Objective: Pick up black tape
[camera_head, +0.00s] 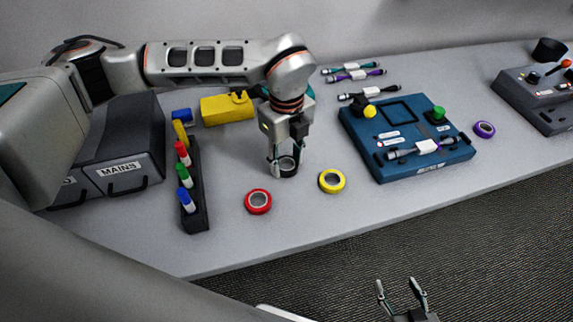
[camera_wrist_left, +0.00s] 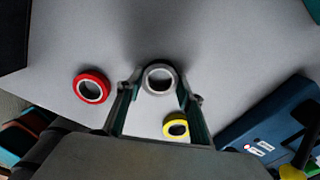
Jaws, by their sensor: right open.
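The black tape (camera_head: 287,168) is a small dark ring on the grey table, below my left gripper. My left gripper (camera_head: 284,172) points straight down, with one finger on each side of the ring. In the left wrist view the black tape (camera_wrist_left: 160,78) sits between the fingertips of my left gripper (camera_wrist_left: 161,84), very close to both. Whether the fingers press on it cannot be made out. My right gripper (camera_head: 402,286) is open and empty at the bottom of the head view, in front of the table.
Red tape (camera_head: 258,201) and yellow tape (camera_head: 332,180) lie close by in front. A marker rack (camera_head: 198,190) stands to the left. A blue board (camera_head: 424,168) and purple tape (camera_head: 484,129) lie to the right. Cables (camera_head: 356,74) lie behind.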

